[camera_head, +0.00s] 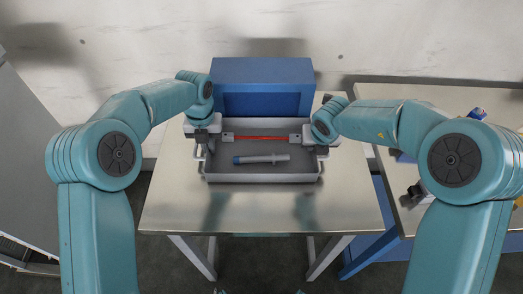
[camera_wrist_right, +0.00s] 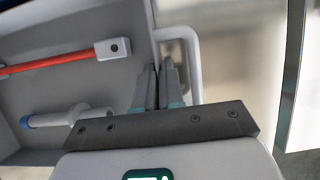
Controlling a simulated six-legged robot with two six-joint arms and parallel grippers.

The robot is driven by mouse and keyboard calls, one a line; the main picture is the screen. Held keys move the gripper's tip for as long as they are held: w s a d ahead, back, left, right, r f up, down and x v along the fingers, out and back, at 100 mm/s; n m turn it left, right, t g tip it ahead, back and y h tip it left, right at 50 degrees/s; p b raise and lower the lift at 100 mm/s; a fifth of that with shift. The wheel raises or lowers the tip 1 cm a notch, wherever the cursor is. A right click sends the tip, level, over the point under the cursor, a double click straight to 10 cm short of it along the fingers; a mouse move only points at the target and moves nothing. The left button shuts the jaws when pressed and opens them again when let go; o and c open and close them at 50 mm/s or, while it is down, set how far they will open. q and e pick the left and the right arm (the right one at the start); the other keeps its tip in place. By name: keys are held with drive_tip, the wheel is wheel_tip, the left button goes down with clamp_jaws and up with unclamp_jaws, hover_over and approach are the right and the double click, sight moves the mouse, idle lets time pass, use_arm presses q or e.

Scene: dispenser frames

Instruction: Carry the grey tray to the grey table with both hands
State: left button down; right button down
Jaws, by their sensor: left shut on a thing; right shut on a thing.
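In the right wrist view my right gripper (camera_wrist_right: 158,70) is shut at the tray's side handle (camera_wrist_right: 190,45). My right arm partly hides that grip in the head view.
A blue box (camera_head: 262,75) stands right behind the tray. A second metal-topped table (camera_head: 430,97) on the right carries several small items. A grey panel (camera_head: 25,170) stands at the far left. The front strip of the middle table is clear.

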use_arm(q)
drive_tip(key=shift+f+b, duration=0.3)
drive_tip(key=shift+f, duration=0.25)
use_arm(e)
drive_tip(key=shift+f, duration=0.55)
use_arm(q)
drive_tip(key=c, duration=1.3)
unclamp_jaws()
drive_tip(key=shift+s+r+p, duration=0.15)
drive_tip(key=shift+r+p, duration=0.15)
drive_tip(key=shift+r, duration=0.05)
use_arm(e)
drive_tip(key=c, duration=1.3)
unclamp_jaws()
drive_tip(key=shift+s+r, duration=0.15)
drive_tip(key=shift+r, duration=0.2)
use_arm(q)
drive_tip(key=shift+o, duration=0.2)
use_arm(e)
drive_tip(key=shift+o, duration=0.2)
use_arm(q)
drive_tip(key=shift+r, duration=0.1)
use_arm(e)
drive_tip(key=shift+f, duration=0.1)
drive_tip(key=shift+r, duration=0.3)
use_arm(q)
wheel_tip(320, 180, up, 12)
use_arm(e)
drive_tip(key=v, duration=1.1)
drive_tip(key=shift+s+r, duration=0.2)
